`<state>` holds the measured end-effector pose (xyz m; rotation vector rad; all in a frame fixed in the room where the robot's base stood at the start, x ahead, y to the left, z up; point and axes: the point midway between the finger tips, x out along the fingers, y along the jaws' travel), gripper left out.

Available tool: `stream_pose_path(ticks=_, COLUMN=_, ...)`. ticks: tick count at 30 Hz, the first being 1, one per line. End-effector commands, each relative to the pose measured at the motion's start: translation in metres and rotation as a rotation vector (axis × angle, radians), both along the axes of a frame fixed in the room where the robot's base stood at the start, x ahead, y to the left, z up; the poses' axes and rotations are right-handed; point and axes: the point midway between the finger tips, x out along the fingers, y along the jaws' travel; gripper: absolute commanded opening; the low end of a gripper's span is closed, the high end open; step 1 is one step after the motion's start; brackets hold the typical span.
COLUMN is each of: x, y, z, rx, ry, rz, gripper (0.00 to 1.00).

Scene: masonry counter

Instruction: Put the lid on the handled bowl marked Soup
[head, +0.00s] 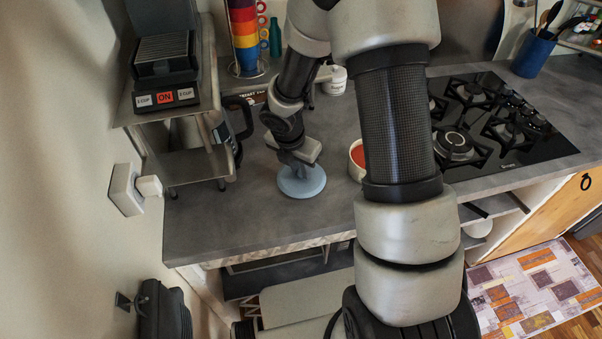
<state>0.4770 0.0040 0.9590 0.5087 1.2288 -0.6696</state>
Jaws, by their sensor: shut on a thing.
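A light blue round lid (302,183) is at the front left part of the grey counter. My gripper (299,168) is above it, pointing down, and shut on the lid's raised middle grip, which the fingers mostly hide. I cannot tell whether the lid rests on the counter or is held just above it. A pale bowl with red contents (356,160) stands to the right of the lid. My arm covers most of the bowl, so its handle and any Soup marking are hidden.
A coffee maker (165,75) on a metal stand with a black-handled pot (238,125) is at the left. A white labelled jar (334,82) and stacked coloured cups (247,40) stand behind. A black gas hob (500,120) fills the right. Counter around the lid is clear.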

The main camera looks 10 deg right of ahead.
Motion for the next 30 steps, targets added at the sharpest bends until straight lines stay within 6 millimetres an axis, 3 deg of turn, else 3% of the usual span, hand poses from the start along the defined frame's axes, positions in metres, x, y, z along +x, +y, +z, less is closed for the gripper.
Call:
stream_pose_path(ticks=5, x=0.001, y=0.000, z=0.023, rx=0.001, ry=-0.004, rz=-0.003, gripper=0.00)
stream_pose_path(ticks=12, x=0.001, y=-0.001, z=0.072, rx=0.001, ry=-0.005, rz=-0.003, gripper=0.00)
stream_pose_path(ticks=17, x=0.001, y=-0.004, z=0.094, rx=0.000, ry=-0.003, rz=-0.010, gripper=0.00)
stream_pose_path(ticks=20, x=0.004, y=-0.023, z=0.104, rx=-0.001, ry=-0.002, rz=-0.041, gripper=0.00)
stream_pose_path(ticks=30, x=0.004, y=-0.149, z=0.128, rx=0.000, ry=-0.002, rz=-0.249, gripper=0.00)
